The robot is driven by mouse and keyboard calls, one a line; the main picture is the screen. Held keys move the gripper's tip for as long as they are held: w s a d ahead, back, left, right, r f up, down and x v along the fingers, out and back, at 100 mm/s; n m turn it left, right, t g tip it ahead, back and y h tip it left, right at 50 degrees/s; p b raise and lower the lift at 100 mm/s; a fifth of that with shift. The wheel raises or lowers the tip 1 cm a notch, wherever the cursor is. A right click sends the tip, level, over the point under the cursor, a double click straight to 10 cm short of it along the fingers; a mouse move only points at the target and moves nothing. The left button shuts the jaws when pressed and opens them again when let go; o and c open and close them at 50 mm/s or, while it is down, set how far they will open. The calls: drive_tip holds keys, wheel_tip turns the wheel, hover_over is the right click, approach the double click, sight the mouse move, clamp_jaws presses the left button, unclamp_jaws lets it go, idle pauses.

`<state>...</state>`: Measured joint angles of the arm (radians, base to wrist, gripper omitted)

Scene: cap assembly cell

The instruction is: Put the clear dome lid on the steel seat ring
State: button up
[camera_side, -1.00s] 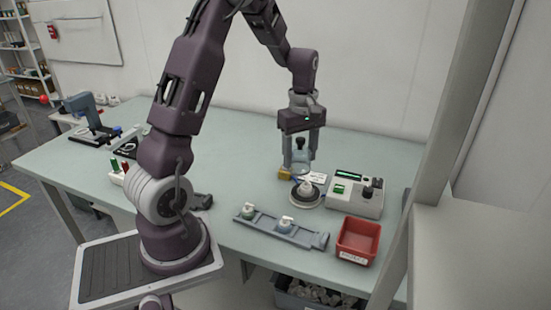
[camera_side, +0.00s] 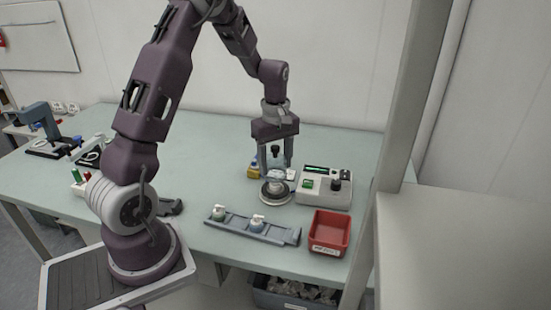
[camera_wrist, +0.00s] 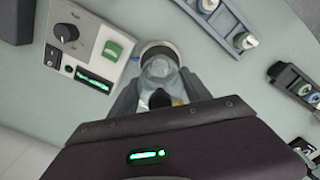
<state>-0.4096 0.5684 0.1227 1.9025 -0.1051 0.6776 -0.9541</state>
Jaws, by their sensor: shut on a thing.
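The clear dome lid (camera_side: 274,163) has a dark knob on top and is hard to make out against the bench. My gripper (camera_side: 275,160) is shut on the lid by its knob, fingers pointing down. The steel seat ring (camera_side: 277,199) lies on the bench on a dark round base, below my gripper. A whitish piece shows at its middle, partly seen through the lid. In the wrist view the lid (camera_wrist: 160,69) overlaps the ring (camera_wrist: 158,46), whose far rim shows past it. I cannot tell whether lid and ring touch.
A grey control box (camera_side: 324,190) with a green display stands close right of the ring. A red bin (camera_side: 329,232) is at the front right. A grey rail (camera_side: 238,225) with two capped pieces lies in front. A small yellow item (camera_side: 254,168) is just left of my gripper.

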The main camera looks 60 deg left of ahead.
drive_tip(key=shift+f, duration=0.35)
drive_tip(key=shift+f, duration=0.15)
drive_tip(key=shift+f, duration=0.35)
idle(0.3)
drive_tip(key=shift+f, duration=0.8)
drive_tip(key=shift+f, duration=0.15)
drive_tip(key=shift+f, duration=0.25)
drive_tip(key=shift+f, duration=0.25)
idle(0.3)
